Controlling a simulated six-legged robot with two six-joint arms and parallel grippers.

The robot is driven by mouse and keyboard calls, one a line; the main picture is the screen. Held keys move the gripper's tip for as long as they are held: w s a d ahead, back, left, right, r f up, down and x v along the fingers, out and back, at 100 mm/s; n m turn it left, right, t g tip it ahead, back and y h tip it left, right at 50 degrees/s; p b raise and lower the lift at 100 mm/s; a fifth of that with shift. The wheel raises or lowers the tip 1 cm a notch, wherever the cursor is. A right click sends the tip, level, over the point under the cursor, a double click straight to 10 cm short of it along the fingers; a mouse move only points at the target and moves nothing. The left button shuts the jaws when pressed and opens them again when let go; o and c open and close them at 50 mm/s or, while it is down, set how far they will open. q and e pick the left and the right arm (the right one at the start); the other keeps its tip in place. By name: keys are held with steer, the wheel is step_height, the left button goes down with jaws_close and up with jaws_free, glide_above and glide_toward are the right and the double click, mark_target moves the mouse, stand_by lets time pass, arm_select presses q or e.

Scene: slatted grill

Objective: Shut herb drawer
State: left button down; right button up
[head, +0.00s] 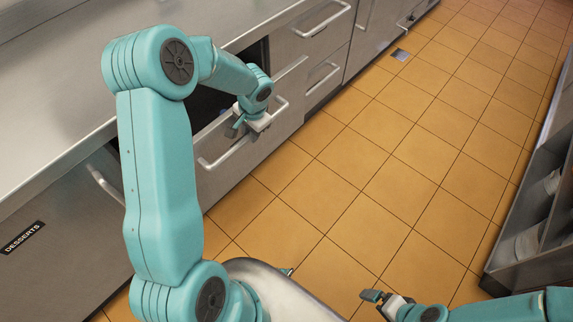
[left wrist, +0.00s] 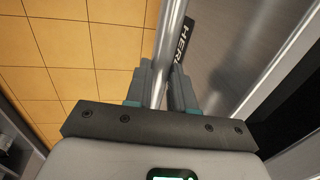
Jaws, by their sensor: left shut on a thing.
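The herb drawer (head: 238,170) stands pulled out from the steel counter, with a dark gap behind its front. Its bar handle (head: 215,161) runs along the front. My left gripper (head: 240,126) is at the handle. In the left wrist view the handle bar (left wrist: 160,62) passes between the two fingers, which are shut on it. A dark label (left wrist: 186,45) with the letters "HER" shows on the drawer front there, partly hidden by the bar and a finger. My right gripper (head: 377,299) is low in the head view, away from the drawer; its jaw opening is unclear.
Other closed drawers with bar handles (head: 322,78) line the counter further back. A "DESSERTS" label (head: 23,237) marks the front at left. The tiled floor (head: 370,170) is clear. A dark shelf unit (head: 530,215) stands at the right.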

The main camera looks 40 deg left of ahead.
mark_target(230, 115)
arm_select(q)
steer(key=shift+a, duration=0.4)
steer(key=a+p, duration=0.1)
steer(key=a, duration=0.3)
steer(key=shift+w, duration=0.2)
stand_by(0.3)
steer(key=shift+w+a+p, duration=0.2)
steer(key=shift+a+p, duration=0.2)
steer(key=shift+a, duration=1.6)
